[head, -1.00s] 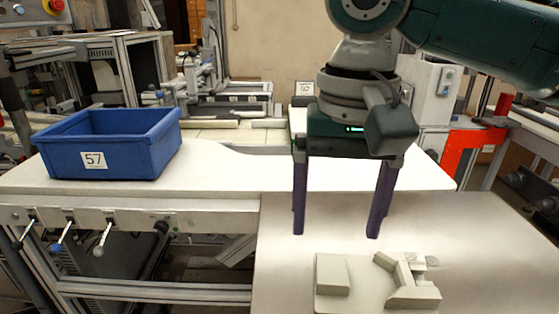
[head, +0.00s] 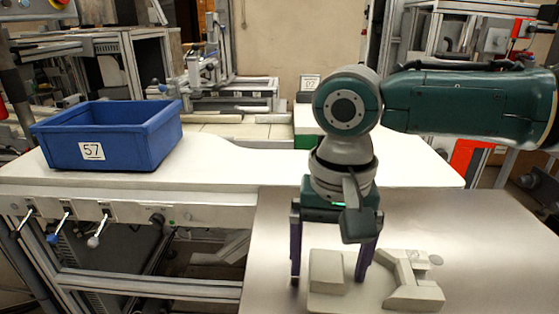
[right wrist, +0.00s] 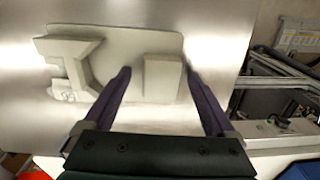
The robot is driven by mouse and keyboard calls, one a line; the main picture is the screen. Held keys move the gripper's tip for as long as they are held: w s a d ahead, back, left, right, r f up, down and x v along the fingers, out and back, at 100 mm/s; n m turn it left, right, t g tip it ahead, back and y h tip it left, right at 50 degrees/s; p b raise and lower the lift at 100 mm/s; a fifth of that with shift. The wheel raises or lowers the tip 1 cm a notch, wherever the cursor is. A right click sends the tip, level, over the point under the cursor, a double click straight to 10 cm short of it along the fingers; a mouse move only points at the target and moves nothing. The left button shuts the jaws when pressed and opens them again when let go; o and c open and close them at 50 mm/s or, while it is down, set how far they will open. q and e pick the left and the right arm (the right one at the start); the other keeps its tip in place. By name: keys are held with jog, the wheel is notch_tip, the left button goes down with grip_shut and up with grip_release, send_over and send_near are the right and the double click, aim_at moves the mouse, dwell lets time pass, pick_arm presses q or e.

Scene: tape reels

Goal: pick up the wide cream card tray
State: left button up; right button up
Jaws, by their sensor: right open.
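The wide cream card tray (head: 366,291) lies flat on the grey metal table top at the lower right of the head view. A raised block (head: 327,271) stands on its left part and an angular bracket-like piece (head: 413,283) on its right part. My right gripper (head: 330,272) is open over the tray's left part. In the right wrist view the open right gripper (right wrist: 158,75) has its fingertips on either side of the block (right wrist: 162,78), apart from it; the tray (right wrist: 128,45) spreads to the left. Exact finger height is unclear. My left gripper is out of view.
A blue crate marked 57 (head: 105,143) stands on the white bench (head: 215,170) at the left. The metal table (head: 490,240) is bare around the tray. Machine frames and a pale wall fill the back.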

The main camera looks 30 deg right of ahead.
grip_shut()
dwell(0.8)
